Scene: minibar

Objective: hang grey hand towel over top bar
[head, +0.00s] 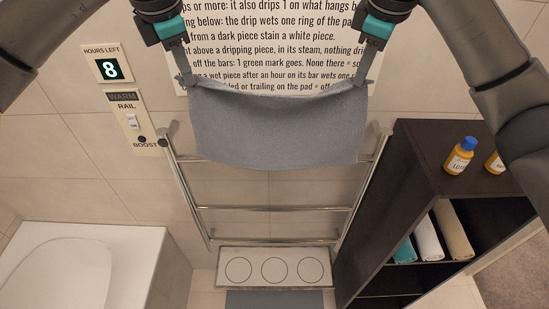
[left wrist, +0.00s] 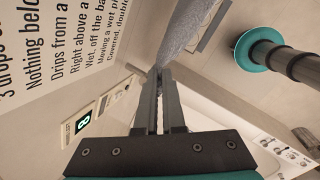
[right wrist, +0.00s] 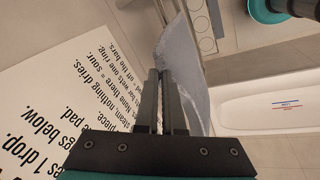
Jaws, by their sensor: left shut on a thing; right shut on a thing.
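The grey hand towel (head: 277,125) hangs spread between my two grippers in the head view, its top edge sagging in the middle. My left gripper (head: 186,80) is shut on its upper left corner. My right gripper (head: 366,82) is shut on its upper right corner. The towel also shows at the fingertips in the left wrist view (left wrist: 182,35) and the right wrist view (right wrist: 184,65). The heated rail (head: 275,209) stands behind and below the towel. Its top bar is mostly hidden behind the towel, and I cannot tell whether they touch.
A dark shelf unit (head: 400,190) stands right of the rail, with yellow bottles (head: 460,155) on top and rolled towels (head: 427,238) inside. A white pad with circles (head: 273,268) lies below the rail. A control panel (head: 130,120) is on the wall.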

